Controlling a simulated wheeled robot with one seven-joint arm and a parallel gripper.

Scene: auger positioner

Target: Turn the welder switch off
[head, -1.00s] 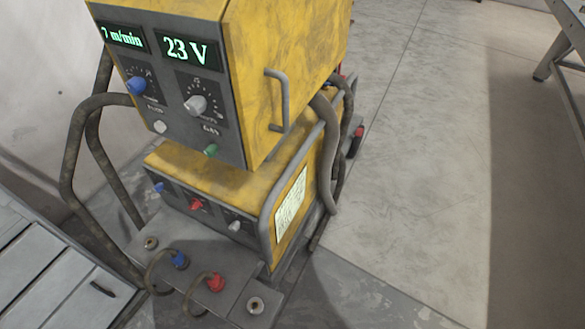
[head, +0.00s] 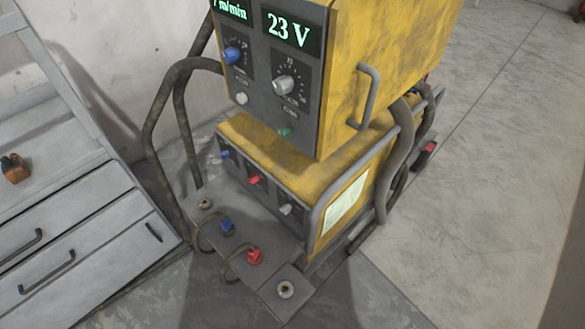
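The yellow welder (head: 390,50) stands in the middle of the head view, an upper box on a lower yellow box (head: 290,150). Its grey upper front has a lit display (head: 290,32) reading 23 V, a second lit display partly cut off, a blue knob (head: 232,55), a grey knob (head: 284,84), a white button (head: 241,98) and a green button (head: 284,132). The lower front has a blue control (head: 225,154), a red control (head: 254,179) and a grey-white control (head: 286,209). I cannot tell which one is the switch. My gripper is not in view.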

